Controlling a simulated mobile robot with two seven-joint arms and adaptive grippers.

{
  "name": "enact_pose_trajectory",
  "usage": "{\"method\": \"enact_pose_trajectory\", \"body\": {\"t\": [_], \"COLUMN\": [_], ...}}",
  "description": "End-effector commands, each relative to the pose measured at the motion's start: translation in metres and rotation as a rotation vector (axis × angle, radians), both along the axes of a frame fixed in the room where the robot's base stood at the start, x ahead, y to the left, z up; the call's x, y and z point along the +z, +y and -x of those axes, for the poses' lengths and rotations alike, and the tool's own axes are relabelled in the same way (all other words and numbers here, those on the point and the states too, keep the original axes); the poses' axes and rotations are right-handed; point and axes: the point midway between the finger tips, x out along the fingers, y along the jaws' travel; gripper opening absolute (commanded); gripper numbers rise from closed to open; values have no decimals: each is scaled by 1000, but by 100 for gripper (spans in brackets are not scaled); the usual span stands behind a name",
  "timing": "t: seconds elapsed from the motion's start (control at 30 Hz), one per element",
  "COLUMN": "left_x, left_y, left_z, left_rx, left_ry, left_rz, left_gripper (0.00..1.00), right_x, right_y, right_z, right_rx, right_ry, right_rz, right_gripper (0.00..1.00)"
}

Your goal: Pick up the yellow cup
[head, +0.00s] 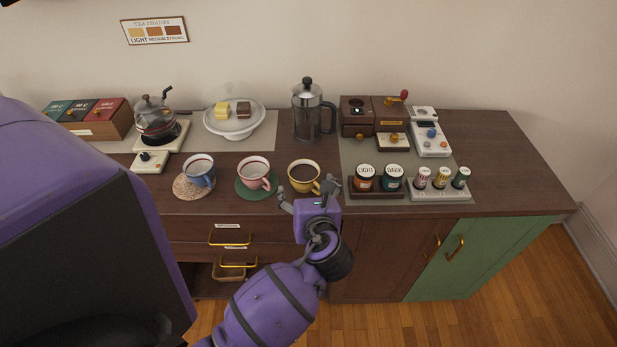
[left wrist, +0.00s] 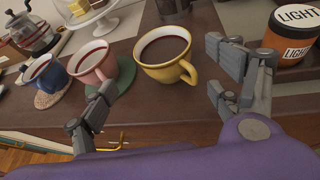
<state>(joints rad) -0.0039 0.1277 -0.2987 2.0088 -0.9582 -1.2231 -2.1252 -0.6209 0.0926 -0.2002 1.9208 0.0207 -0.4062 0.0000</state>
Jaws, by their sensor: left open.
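The yellow cup (head: 303,177) stands upright on the dark wooden counter and holds dark liquid. In the left wrist view the yellow cup (left wrist: 165,58) stands just beyond my fingers, its handle turned to the right. My left gripper (head: 309,192) is open, its fingers spread at the front of the cup; the right finger is near the handle. In the left wrist view my left gripper (left wrist: 168,82) shows one finger left and one right, with nothing clearly held. I cannot tell whether a finger touches the cup. My right gripper is not in view.
A pink cup (head: 255,174) on a green coaster and a blue cup (head: 200,171) stand left of the yellow cup. A French press (head: 308,112) stands behind. The LIGHT jar (head: 364,178) stands close on the right. A cake stand (head: 233,121) is at the back.

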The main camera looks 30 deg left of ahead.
Motion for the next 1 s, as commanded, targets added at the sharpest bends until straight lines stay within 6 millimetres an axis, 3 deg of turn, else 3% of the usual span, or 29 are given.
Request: {"method": "enact_pose_trajectory", "body": {"t": [0.43,0.77,1.0], "left_x": [-14,-20,-20], "left_y": [35,40,40], "left_z": [-47,-52,-52], "left_rx": [0,0,0], "left_ry": [-9,-5,-6], "left_rz": [2,4,5], "left_gripper": [83,83,53], "right_x": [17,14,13], "right_y": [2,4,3], "right_z": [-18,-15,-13], "right_rx": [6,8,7], "right_ry": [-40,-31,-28], "right_rz": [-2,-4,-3], "right_gripper": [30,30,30]}}
